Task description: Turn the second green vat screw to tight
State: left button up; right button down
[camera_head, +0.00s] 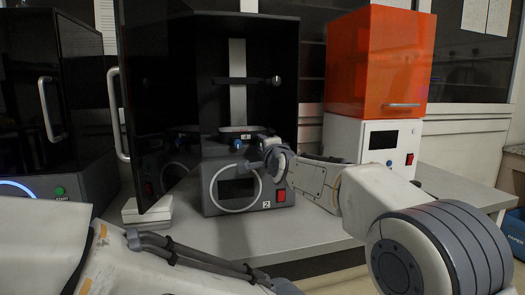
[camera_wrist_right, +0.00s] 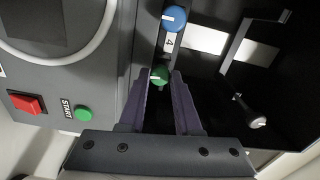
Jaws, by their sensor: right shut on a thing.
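The green vat screw (camera_wrist_right: 160,74) has a round head with a pale line across it. It sits at the front edge of the vat inside printer 2 (camera_head: 240,190). My right gripper (camera_wrist_right: 159,82) is shut on this screw, one purple finger on each side. In the head view my right gripper (camera_head: 264,160) reaches in at the printer's front right, and it hides the green screw there. A blue screw (camera_wrist_right: 174,17) stands beside the label 4, and it also shows in the head view (camera_head: 237,144). My left gripper is out of view; only its arm shows at the bottom left.
The printer's dark door (camera_head: 150,100) stands open on the left. A red switch (camera_wrist_right: 27,103) and a green START button (camera_wrist_right: 83,113) are on its front. An orange-covered printer (camera_head: 378,60) stands right, another dark printer (camera_head: 60,110) left. A white box (camera_head: 147,212) lies on the table.

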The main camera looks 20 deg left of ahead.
jog(key=shift+m, duration=0.3)
jog(key=c, duration=0.6)
grip_release()
jog(key=b+v, duration=0.2)
jog(key=v, duration=0.8)
jog(key=shift+s+d, duration=0.15)
jog(key=shift+d, duration=0.05)
